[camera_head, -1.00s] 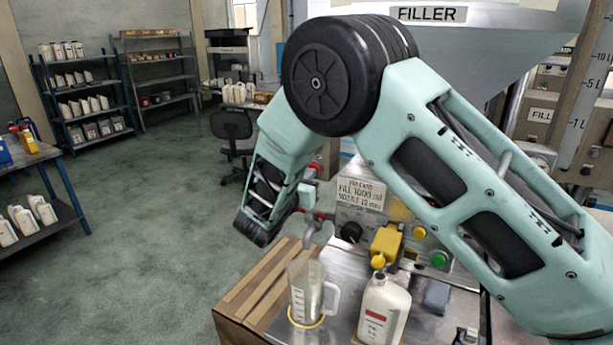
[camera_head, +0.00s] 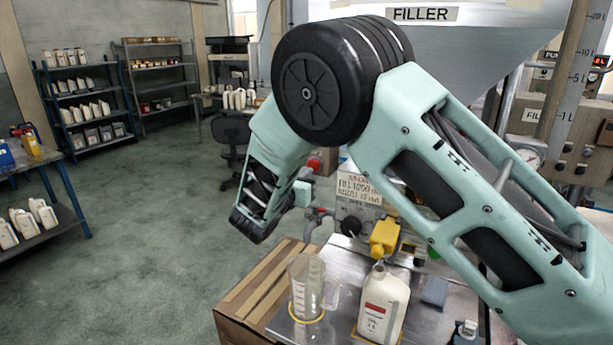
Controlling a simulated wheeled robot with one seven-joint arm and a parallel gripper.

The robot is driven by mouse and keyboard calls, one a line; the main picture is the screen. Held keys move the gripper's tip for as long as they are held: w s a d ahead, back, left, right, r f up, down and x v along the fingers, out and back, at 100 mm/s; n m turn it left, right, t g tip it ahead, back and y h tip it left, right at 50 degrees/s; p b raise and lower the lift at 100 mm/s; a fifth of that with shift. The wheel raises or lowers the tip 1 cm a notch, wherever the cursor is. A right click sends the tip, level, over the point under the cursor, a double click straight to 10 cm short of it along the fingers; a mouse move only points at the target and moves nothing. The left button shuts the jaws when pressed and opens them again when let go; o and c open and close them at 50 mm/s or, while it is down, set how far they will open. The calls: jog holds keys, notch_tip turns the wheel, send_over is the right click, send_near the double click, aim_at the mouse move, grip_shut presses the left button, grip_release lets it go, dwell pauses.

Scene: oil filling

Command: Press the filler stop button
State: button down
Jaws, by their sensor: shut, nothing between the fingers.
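A round red button (camera_head: 314,165) shows at the left side of the filler's control panel, just above my gripper in the picture. A green button (camera_head: 433,253) at the panel's right is partly covered by my arm. I cannot read a stop label on either. The end of my arm is at the left of the filler. Only a small teal part of my gripper (camera_head: 303,193) shows beside the dark wrist; it is shut and empty, its fingertips hard to make out. I cannot tell whether it touches anything. The filler hopper (camera_head: 490,40) is above and behind my arm.
A clear measuring jug (camera_head: 305,290) and a white bottle (camera_head: 383,305) stand on the metal bench below the nozzle. A yellow block (camera_head: 385,238) juts from the panel beside a black knob (camera_head: 351,226). Open floor and shelves lie left.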

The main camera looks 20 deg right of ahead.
jog(key=b+v, duration=0.4)
jog(key=v, duration=0.6)
jog(key=shift+a, duration=0.15)
jog(key=shift+f, duration=0.1)
jog(key=s+d+f+m+g+y+b, duration=0.1)
jog(key=s+d+f+m+g+y, duration=0.15)
jog(key=s+m+g, duration=0.35)
jog(key=s+d+f+m+g+y, duration=0.1)
jog(key=s+d+f+m+g, duration=0.2)
jog(key=s, duration=0.6)
jog(key=s+a+f+m+g+y, duration=0.1)
jog(key=s+m+y, duration=0.3)
jog(key=s, duration=0.6)
jog(key=s+a+f+m+g+y+b, duration=0.1)
jog(key=s+a+f+m+g+y, duration=0.1)
jog(key=s, duration=0.8)
jog(key=a+m+g+y, duration=0.1)
jog(key=a+m+y, duration=0.1)
jog(key=m+y, duration=0.1)
jog(key=shift+s+m+b, duration=0.3)
jog(key=shift+m, duration=0.5)
jog(key=shift+f, duration=0.1)
